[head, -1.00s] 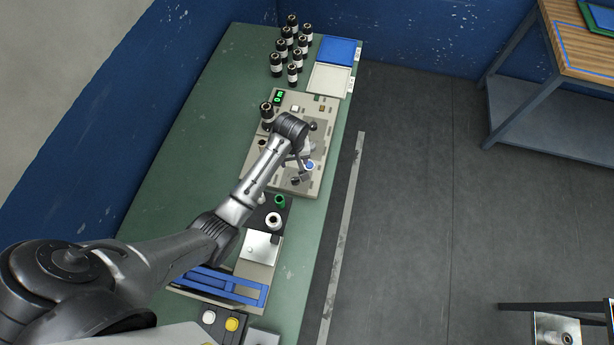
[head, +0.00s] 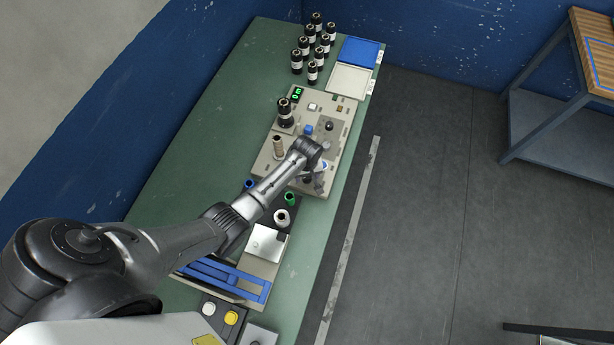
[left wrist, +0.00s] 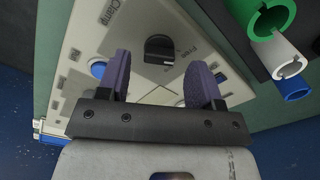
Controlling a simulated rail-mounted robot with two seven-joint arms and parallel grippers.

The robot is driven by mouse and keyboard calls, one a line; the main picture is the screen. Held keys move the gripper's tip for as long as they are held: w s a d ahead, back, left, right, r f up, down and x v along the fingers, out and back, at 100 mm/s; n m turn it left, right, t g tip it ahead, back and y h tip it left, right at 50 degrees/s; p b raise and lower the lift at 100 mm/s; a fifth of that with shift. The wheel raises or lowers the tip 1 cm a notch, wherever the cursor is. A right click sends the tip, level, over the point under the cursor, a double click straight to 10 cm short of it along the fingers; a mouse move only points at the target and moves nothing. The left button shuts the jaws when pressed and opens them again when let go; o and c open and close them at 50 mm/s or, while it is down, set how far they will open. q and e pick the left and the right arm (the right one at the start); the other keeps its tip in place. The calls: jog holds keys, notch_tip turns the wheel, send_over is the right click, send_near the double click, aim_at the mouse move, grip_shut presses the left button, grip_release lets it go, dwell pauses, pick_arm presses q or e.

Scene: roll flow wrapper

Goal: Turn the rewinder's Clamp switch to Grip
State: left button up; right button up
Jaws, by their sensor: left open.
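The rewinder (head: 318,95) is a beige machine on the green bench. Its Clamp switch (left wrist: 158,48) is a black round knob in the left wrist view, between the printed words Clamp and Free. My left gripper (head: 318,180) is over the near end of the rewinder, and its arm hides part of the panel. In the left wrist view its two purple-grey fingers (left wrist: 160,82) are open and empty. The knob appears between and beyond the fingertips, apparently apart from them. The right gripper is not in view.
Several black rolls (head: 312,73) stand near a blue tray (head: 360,51) and a white tray (head: 348,80) at the bench's far end. A tan spindle (head: 278,147) stands on the rewinder.

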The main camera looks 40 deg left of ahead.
pick_arm(q)
jog(key=shift+f, duration=0.95)
jog(key=c, duration=0.9)
jog(key=shift+c, duration=0.2)
